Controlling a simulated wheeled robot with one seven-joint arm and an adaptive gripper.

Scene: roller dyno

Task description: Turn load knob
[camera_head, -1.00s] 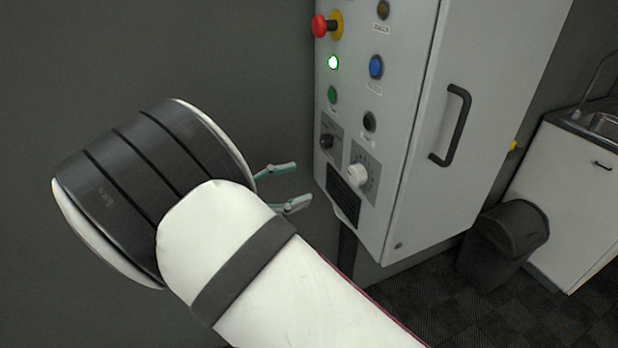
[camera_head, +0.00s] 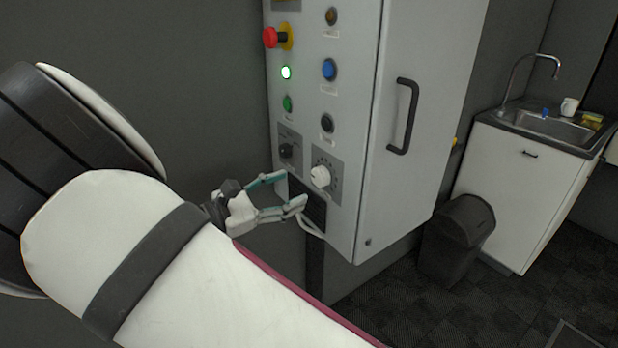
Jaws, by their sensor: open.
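A white round knob (camera_head: 320,176) sits on a grey scale plate low on the front of a grey control cabinet (camera_head: 345,235). A black knob (camera_head: 286,151) sits on another plate to its upper left. I cannot read the labels, so I cannot tell which is the load knob. My gripper (camera_head: 292,189) is open, with nothing seen between its fingers. Its fingertips are just left of and below the white knob in the picture, beneath the black knob. No contact with either knob can be made out. My arm hides the area below left.
A red emergency button (camera_head: 272,37), a lit green lamp (camera_head: 286,72), a green button (camera_head: 287,103), a blue button (camera_head: 328,69) and a black button (camera_head: 327,123) sit above. A handle (camera_head: 404,116) projects from the cabinet's side. A bin (camera_head: 457,240) and a sink unit (camera_head: 522,190) stand right.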

